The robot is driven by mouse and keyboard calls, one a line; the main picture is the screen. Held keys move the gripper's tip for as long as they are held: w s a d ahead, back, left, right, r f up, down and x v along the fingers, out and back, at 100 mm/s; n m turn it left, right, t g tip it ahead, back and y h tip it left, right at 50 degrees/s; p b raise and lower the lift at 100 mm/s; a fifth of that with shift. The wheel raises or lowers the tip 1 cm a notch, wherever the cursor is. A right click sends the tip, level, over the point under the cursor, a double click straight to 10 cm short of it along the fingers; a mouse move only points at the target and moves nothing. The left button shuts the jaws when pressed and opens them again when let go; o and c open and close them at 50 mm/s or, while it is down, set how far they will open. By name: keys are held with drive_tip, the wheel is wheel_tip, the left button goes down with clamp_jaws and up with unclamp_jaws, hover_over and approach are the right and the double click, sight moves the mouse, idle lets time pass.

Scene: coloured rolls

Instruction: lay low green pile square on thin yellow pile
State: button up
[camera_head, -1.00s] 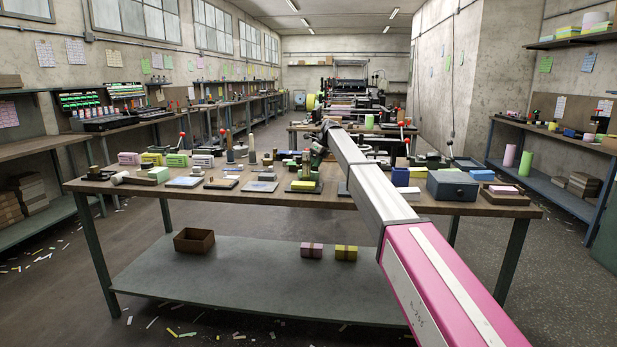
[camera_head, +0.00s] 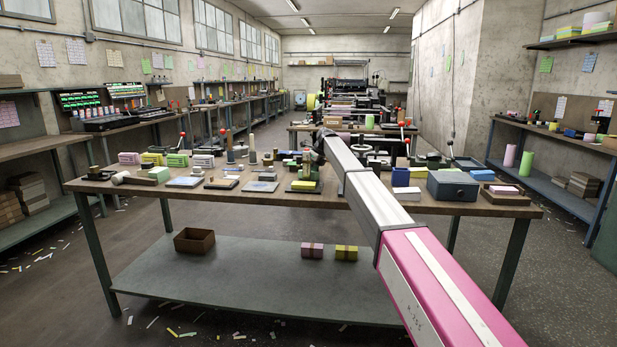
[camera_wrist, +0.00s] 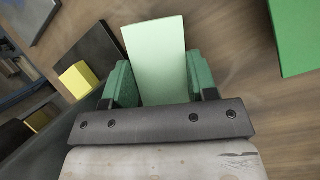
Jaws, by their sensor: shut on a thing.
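The low green pile (camera_wrist: 156,58) is a pale green block between the two dark green fingers of my gripper (camera_wrist: 160,80) in the wrist view. The gripper is shut on it. The thin yellow pile (camera_wrist: 78,80) lies to the left of the held pile in the wrist view, by a dark plate. In the head view the yellow pile (camera_head: 303,186) is near the front edge of the bench, just below my gripper (camera_head: 309,172). The held pile is too small there to make out clearly.
The bench (camera_head: 380,203) is crowded with small blocks, boards and posts. A blue-grey box (camera_head: 452,186) and a blue block (camera_head: 400,177) stand to the right. A green surface (camera_wrist: 297,35) shows at the right of the wrist view, with bare wood beside the held pile.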

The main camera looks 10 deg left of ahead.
drive_tip(key=shift+r, duration=0.1)
drive_tip(key=shift+r, duration=2.9)
drive_tip(key=shift+f, duration=3)
drive_tip(key=o, duration=1.1)
drive_tip(key=shift+c, duration=0.2)
drive_tip(key=shift+s, duration=0.1)
drive_tip(key=v, duration=1)
drive_tip(key=shift+r, duration=0.35)
